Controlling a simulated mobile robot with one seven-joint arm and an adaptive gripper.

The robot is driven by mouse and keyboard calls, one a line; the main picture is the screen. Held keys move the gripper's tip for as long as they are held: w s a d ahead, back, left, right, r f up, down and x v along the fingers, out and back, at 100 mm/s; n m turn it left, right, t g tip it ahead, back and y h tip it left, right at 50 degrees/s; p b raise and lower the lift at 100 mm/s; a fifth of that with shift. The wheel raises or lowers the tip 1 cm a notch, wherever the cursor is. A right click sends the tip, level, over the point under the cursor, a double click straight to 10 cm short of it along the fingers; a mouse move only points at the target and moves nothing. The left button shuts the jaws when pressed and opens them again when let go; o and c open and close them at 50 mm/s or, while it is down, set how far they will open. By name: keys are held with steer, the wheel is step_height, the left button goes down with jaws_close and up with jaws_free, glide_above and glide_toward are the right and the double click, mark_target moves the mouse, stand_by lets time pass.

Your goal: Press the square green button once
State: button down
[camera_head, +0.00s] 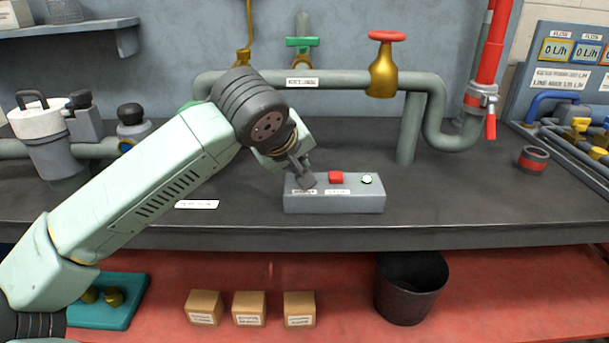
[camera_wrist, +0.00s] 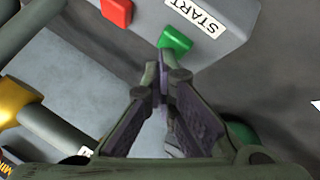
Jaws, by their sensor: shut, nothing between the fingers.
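The square green button (camera_wrist: 174,42) sits on the grey control box (camera_head: 340,203), beside a label reading START (camera_wrist: 194,15) in the wrist view. In the head view my gripper hides the green button. A red button (camera_head: 336,177) is on the box top to the right; it also shows in the wrist view (camera_wrist: 117,11). My gripper (camera_wrist: 160,62) is shut and empty, pointing down at the left end of the box (camera_head: 307,183). Its tips appear right next to the green button; I cannot tell whether they touch it.
Pipes with a brass valve (camera_head: 383,75) run behind.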

steer(key=shift+r+p, duration=0.35)
steer(key=shift+r, duration=0.55)
step_height(320, 180, up, 5)
steer(key=p, duration=0.3)
stand_by(0.7)
